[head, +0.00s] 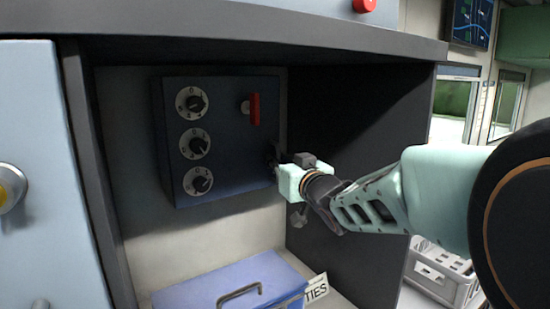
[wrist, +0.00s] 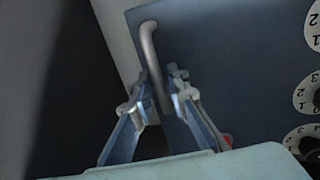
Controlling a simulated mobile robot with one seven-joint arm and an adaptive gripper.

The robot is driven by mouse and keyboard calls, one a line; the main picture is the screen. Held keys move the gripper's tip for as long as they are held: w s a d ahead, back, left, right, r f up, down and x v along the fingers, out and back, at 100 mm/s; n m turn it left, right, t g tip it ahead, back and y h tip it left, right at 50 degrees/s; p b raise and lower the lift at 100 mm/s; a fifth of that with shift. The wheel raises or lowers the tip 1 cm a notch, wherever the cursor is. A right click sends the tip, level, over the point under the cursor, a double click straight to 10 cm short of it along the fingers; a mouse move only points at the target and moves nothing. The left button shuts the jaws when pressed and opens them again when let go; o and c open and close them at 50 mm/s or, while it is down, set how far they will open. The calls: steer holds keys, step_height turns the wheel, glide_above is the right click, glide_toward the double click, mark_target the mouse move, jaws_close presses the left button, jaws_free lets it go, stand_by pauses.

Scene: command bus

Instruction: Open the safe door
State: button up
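The dark blue safe (head: 222,160) is on the back wall of an open compartment. Its front door looks shut flat. Three black dials with white number rings, top (head: 192,103), middle (head: 195,144) and bottom (head: 198,181), line its left side. A red lever (head: 254,109) sits at its upper right, pointing upright. My gripper (head: 276,158) is at the safe's right side. In the wrist view a grey bar handle (wrist: 149,50) runs between the two fingers of my gripper (wrist: 158,80). The fingers stand apart, one on each side, with narrow gaps showing. In the head view my gripper hides the handle.
A blue box (head: 230,285) with a grey handle and a "TIES" label (head: 316,288) stands below the safe. The compartment's dark right wall (head: 350,120) is close beside my arm. A shelf edge (head: 260,28) runs above. A white crate (head: 440,272) is at lower right.

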steer(key=shift+w, duration=0.1)
steer(key=shift+c, duration=0.2)
jaws_close()
steer(key=shift+s, duration=0.2)
